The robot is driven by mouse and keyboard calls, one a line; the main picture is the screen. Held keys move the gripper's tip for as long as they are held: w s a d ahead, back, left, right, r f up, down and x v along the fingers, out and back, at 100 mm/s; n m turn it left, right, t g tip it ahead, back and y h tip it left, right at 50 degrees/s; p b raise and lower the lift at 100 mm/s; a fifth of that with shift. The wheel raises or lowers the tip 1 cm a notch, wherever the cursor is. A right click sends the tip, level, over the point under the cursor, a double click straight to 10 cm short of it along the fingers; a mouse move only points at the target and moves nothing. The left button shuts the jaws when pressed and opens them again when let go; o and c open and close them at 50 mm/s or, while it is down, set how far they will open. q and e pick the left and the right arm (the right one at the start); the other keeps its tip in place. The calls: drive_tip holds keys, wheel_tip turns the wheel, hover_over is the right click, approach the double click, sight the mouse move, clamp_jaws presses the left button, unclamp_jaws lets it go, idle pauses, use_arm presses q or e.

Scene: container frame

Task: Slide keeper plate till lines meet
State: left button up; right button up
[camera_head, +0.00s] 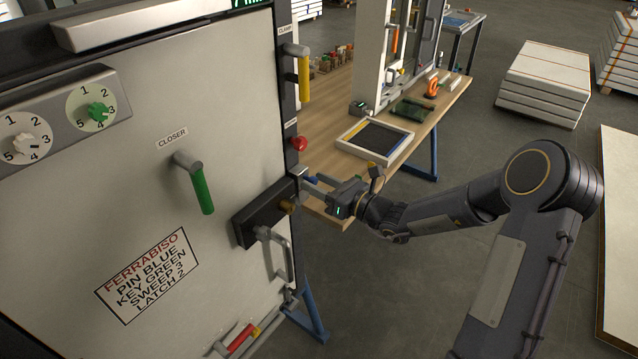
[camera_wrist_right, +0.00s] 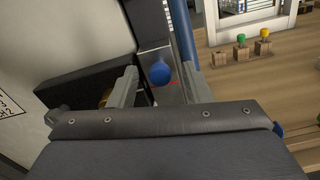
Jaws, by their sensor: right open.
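My right gripper (camera_head: 313,188) is open at the edge of the light grey door, beside the black lock box (camera_head: 265,212). A blue knob (camera_head: 312,180) shows at its fingertips. In the right wrist view the blue knob (camera_wrist_right: 160,73) lies between the two spread fingers, apart from both as seen there. The knob stands in front of a grey metal plate (camera_wrist_right: 153,50), which looks like the keeper plate. A small red mark (camera_wrist_right: 172,83) shows beside the knob. I cannot make out whether any lines meet. My left gripper is out of view.
The door carries a green closer handle (camera_head: 201,188), a grey pull handle (camera_head: 278,250) and a brass knob (camera_head: 288,206). A red button (camera_head: 298,143) and yellow clamp handle (camera_head: 304,78) are on the frame above. A wooden bench (camera_head: 330,125) stands behind my gripper.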

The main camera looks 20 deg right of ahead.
drive_tip(key=b+v, duration=0.1)
drive_tip(key=v, duration=0.6)
drive_tip(key=shift+s+d, duration=0.2)
drive_tip(key=shift+s, duration=0.1)
drive_tip(key=s+a+r+n+g, duration=0.2)
drive_tip(key=s+a+n+g, duration=0.25)
drive_tip(key=s+n, duration=0.45)
drive_tip(key=s+a+r+n+g, duration=0.3)
drive_tip(key=s+a+n+g, duration=0.15)
drive_tip(key=s+n, duration=0.45)
drive_tip(key=s+d+f+n+h, duration=0.4)
drive_tip(key=s+d+n+h, duration=0.3)
drive_tip(key=s+n, duration=0.4)
drive_tip(key=shift+d+t, duration=0.2)
drive_tip(key=shift+t, duration=0.1)
